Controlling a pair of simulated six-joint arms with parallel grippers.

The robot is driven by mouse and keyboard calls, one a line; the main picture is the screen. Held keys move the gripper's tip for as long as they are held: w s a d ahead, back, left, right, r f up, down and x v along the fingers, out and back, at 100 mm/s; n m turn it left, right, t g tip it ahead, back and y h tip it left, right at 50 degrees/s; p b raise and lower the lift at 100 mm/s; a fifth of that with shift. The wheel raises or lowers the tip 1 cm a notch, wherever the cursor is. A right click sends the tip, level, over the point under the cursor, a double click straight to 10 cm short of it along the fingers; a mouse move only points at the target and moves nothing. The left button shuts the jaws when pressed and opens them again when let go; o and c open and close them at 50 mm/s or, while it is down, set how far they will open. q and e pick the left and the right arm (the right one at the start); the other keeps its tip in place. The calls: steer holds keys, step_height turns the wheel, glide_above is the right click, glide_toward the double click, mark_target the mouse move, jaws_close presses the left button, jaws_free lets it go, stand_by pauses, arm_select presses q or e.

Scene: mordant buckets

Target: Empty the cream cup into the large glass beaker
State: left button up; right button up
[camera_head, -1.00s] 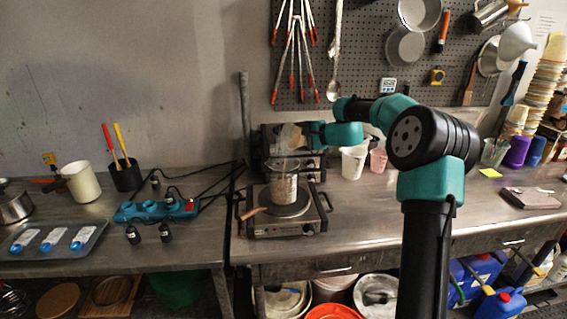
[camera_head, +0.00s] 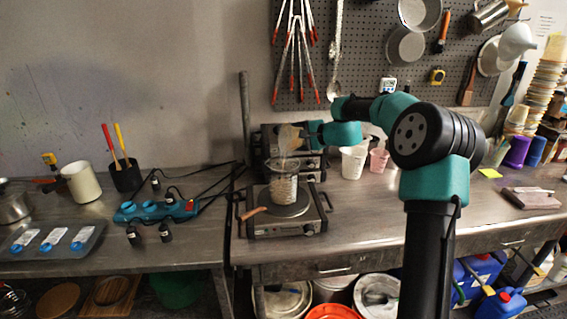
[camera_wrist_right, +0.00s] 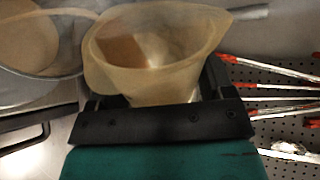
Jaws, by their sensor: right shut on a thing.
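The cream cup (camera_head: 290,138) is a translucent, tan-tinted cup with a pouring lip. My right gripper (camera_head: 304,135) is shut on it and holds it tilted in the air above the large glass beaker (camera_head: 283,187). The beaker stands upright on the hot plate and has pale contents. In the right wrist view the cup (camera_wrist_right: 155,50) sits between the fingers, with a brownish patch inside. The beaker's round rim (camera_wrist_right: 40,75) shows to its left, with tan contents. My left gripper is not in view.
The hot plate (camera_head: 262,228) has a wooden-handled item (camera_head: 252,212) at its left. A white cup (camera_head: 352,163) and a pink cup (camera_head: 379,160) stand to the right. A metal rod (camera_head: 245,115) rises behind. The bench front right of the hot plate is clear.

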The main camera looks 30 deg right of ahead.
steer(key=shift+s+a+r+n, duration=0.15)
steer(key=shift+a+r+n, duration=0.15)
steer(key=shift+a, duration=0.15)
stand_by(0.3)
steer(key=shift+a+f+n+h, duration=0.15)
steer(key=shift+f+n+h, duration=0.2)
steer(key=shift+n+h, duration=0.05)
stand_by(0.7)
steer(key=shift+d+r+m, duration=0.25)
steer(key=shift+m, duration=0.15)
steer(key=shift+w+d+f+m+y, duration=0.25)
steer(key=shift+d+m, duration=0.1)
steer(key=shift+d, duration=0.15)
steer(key=shift+w+d+f+m+y, duration=0.25)
steer(key=shift+d+m, duration=0.1)
steer(key=shift+d, duration=0.1)
steer(key=shift+s+a+r, duration=0.1)
steer(key=shift+s+a, duration=0.05)
